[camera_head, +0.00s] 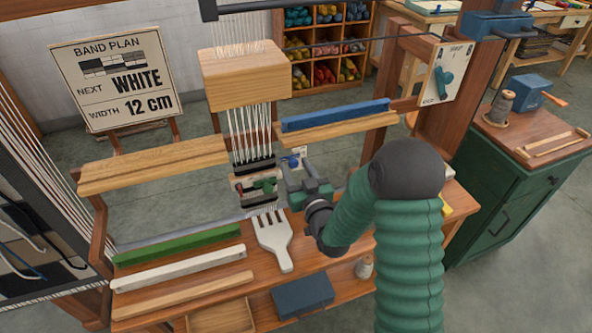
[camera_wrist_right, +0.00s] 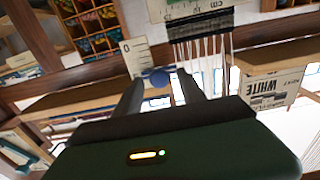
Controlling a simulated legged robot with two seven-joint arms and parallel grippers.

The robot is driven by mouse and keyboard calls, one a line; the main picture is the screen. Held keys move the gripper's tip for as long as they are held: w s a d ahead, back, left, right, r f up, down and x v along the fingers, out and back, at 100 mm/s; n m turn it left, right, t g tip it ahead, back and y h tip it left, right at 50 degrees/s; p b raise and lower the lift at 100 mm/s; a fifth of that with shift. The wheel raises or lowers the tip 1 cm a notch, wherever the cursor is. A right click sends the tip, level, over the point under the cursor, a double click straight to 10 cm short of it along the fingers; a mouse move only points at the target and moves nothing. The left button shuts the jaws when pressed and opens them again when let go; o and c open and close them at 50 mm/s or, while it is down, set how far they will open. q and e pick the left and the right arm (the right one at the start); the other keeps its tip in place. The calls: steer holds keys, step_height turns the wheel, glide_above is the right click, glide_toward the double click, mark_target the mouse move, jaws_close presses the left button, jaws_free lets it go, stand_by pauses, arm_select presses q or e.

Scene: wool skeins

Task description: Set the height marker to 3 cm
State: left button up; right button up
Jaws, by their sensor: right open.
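A small blue knob (camera_head: 293,162) sits on a pale plate near the middle of the loom, just right of the hanging white threads. I take it for the height marker. In the right wrist view the blue knob (camera_wrist_right: 157,78) shows between my finger tips, beside a pale scale plate (camera_wrist_right: 138,56) with a 0 and tick marks. The marker's reading is too small to tell. My right gripper (camera_head: 297,168) is open, its two fingers pointing at the knob, one to each side. I cannot tell whether they touch it. My left gripper is out of view.
A white comb-like beater (camera_head: 272,238) lies on the loom bench below my right gripper. Green (camera_head: 178,245) and white (camera_head: 178,269) bars lie to its left. A wooden beam with a blue bar (camera_head: 335,115) runs behind. The band plan board (camera_head: 115,80) reads white, 12 cm.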

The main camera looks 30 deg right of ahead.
steer(key=shift+c, duration=0.2)
jaws_close()
stand_by(1.1)
